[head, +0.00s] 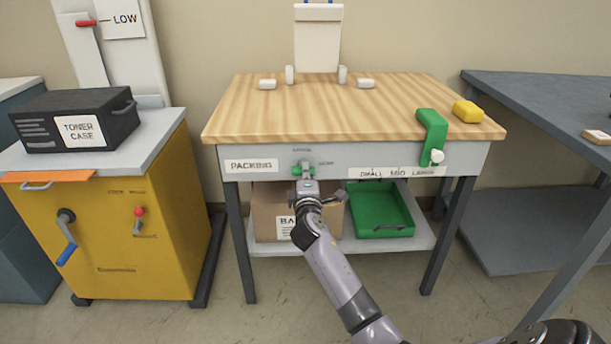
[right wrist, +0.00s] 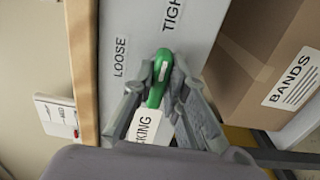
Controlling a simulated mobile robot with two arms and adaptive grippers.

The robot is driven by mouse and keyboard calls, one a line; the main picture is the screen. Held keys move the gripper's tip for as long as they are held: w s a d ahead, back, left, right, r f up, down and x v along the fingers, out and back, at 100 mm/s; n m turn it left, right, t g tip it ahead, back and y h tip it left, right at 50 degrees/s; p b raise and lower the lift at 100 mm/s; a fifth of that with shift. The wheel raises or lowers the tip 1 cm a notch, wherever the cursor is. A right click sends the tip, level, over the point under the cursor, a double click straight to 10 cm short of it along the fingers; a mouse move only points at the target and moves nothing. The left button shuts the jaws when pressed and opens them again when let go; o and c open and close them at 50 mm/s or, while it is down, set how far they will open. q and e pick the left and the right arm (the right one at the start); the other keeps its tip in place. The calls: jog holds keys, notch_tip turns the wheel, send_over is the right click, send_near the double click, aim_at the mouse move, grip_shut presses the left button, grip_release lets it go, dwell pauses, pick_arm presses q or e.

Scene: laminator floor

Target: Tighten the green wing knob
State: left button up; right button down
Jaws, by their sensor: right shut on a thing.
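The green wing knob (head: 297,170) is on the grey front panel of the wood-topped packing table, right of the PACKING label. My right gripper (head: 305,178) is at the knob from the front and partly hides it. In the right wrist view the fingers (right wrist: 162,88) are shut on the green wing knob (right wrist: 163,58), one on each side. Its long wing lies roughly level along the panel, and the end with a white mark points towards the TIGHT label (right wrist: 173,14). The LOOSE label (right wrist: 121,57) is above the knob on the panel. My left gripper is not in view.
Under the table (head: 225,128) are a cardboard BANDS box (head: 268,205) and a green tray (head: 380,208). A green clamp-like part (head: 432,130) hangs over the front edge at right. A yellow cabinet (head: 165,195) stands left, a grey table (head: 540,105) right.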

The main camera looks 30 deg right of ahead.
jog(key=shift+f, duration=0.1)
jog(key=c, duration=1.6)
grip_release()
jog(key=v, duration=1.2)
